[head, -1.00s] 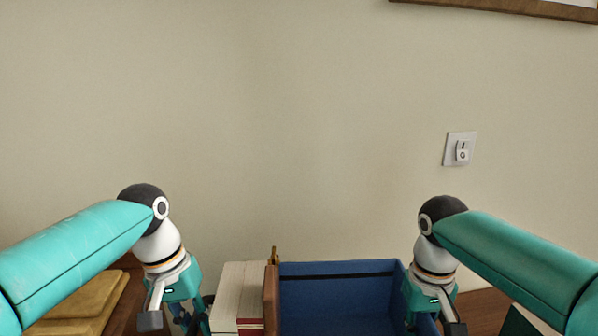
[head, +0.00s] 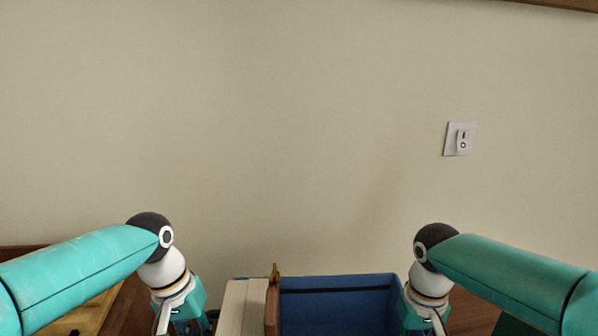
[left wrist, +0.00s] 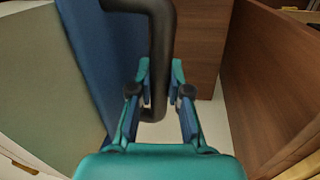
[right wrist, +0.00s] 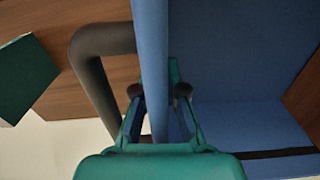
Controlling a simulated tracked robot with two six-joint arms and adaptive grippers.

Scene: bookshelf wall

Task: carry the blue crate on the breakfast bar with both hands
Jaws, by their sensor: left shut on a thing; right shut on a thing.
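The blue crate (head: 340,300) is at the bottom of the head view, its near part cut off. Its far rim and a dark stripe show. In the left wrist view a blue crate wall (left wrist: 105,55) stands at left with a dark bent handle (left wrist: 162,50). My left gripper (left wrist: 158,85) is shut on this handle, which passes between its fingers. In the right wrist view my right gripper (right wrist: 160,95) is shut on the crate's blue side wall (right wrist: 150,60). A dark handle (right wrist: 88,62) curves out beside the wall. The bar under the crate is mostly hidden.
A pale block (head: 240,305) stands left of the crate, with a brown upright piece (head: 272,305) between them. A yellowish item (head: 95,318) lies at far left. A dark green thing (right wrist: 22,80) is beyond the right handle. A bare wall with a switch (head: 460,139) stands behind.

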